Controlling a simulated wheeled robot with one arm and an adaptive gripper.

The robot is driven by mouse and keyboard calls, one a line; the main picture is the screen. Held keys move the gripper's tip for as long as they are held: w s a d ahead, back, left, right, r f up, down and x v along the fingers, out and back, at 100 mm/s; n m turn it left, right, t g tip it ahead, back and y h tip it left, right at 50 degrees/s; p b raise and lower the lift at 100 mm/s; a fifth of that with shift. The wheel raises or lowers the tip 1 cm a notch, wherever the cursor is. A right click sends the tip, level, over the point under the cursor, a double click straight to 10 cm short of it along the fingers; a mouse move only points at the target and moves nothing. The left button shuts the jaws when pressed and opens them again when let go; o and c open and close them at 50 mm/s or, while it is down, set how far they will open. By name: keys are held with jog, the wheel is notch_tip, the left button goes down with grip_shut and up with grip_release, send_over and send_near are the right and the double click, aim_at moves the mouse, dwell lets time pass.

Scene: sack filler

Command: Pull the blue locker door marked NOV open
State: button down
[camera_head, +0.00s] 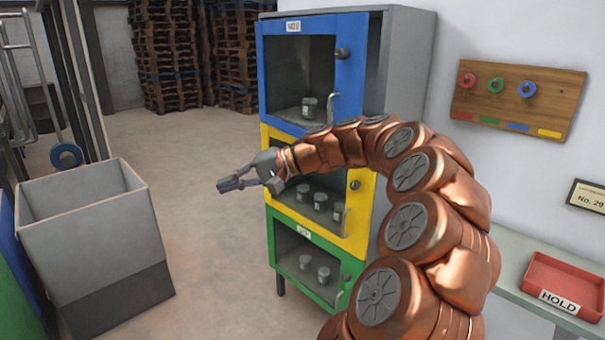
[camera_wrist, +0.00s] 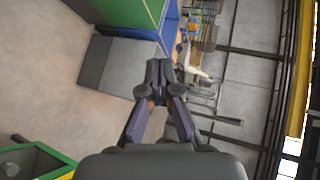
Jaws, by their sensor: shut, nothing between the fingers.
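The blue locker door (camera_head: 350,80) is the top one of a stacked locker at picture centre. It has a dark window, a round knob (camera_head: 342,53), a pale bar handle (camera_head: 331,110) and a small label (camera_head: 293,26) too small to read surely. A dark strip shows between its right edge and the grey locker side, so it appears slightly ajar. My gripper (camera_head: 237,184) is shut and empty, left of the locker and below the blue door, apart from it. Its closed fingers also show in the wrist view (camera_wrist: 159,75). My arm covers part of the door's lower edge.
A yellow door (camera_head: 357,205) and a green door (camera_head: 317,243) sit below. A grey bin (camera_head: 95,235) stands left. A red tray (camera_head: 565,285) lies on a shelf at right. A pegboard (camera_head: 520,95) hangs on the wall. Floor between bin and locker is clear.

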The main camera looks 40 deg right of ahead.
jog(key=s+d+f+m+t+h+b, duration=0.1)
jog(key=s+d+m+t+h, duration=0.15)
jog(key=d, duration=0.85)
jog(key=s+d+f+m+t+h+b, duration=0.1)
jog(key=s+d+f+m+t+h, duration=0.15)
jog(key=d, duration=0.75)
jog(key=s+d+m+t+h+b, duration=0.1)
jog(key=s+d+m+t+b, duration=0.15)
jog(key=d, duration=0.85)
jog(key=a+p+x, duration=0.1)
jog(key=p+x, duration=0.1)
jog(key=x, duration=0.4)
jog(key=a+p+x, duration=0.1)
jog(key=p+x, duration=0.1)
jog(key=x, duration=0.4)
jog(key=shift+a+r+t+p, duration=0.2)
jog(key=shift+a+t+p, duration=0.15)
jog(key=shift+a+p, duration=0.05)
jog(key=shift+n, duration=0.25)
